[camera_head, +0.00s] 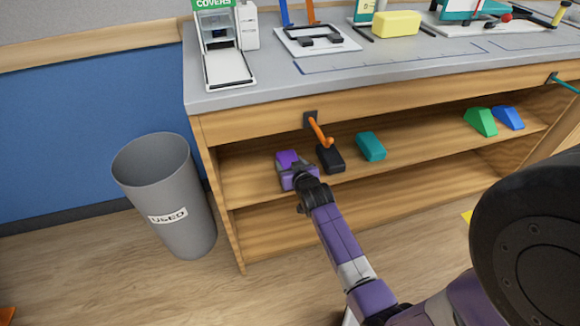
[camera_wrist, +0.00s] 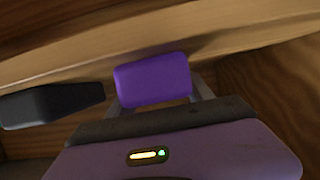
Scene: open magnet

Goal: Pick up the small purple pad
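The small purple pad (camera_head: 287,158) is on the upper shelf under the counter, near the shelf's left end. In the wrist view the purple pad (camera_wrist: 153,80) fills the space straight ahead of my gripper. My gripper (camera_head: 290,170) reaches into the shelf from the front, right at the pad. In the wrist view its grey fingers flank the pad's left and right sides, with little or no gap showing. I cannot tell whether they press on it or whether the pad is lifted.
A black pad (camera_head: 330,158) lies close right of my gripper, then a teal pad (camera_head: 370,146). Green (camera_head: 481,122) and blue (camera_head: 508,118) wedges lie farther right. An orange hook (camera_head: 320,132) hangs from the counter front above. A grey bin (camera_head: 167,195) stands left.

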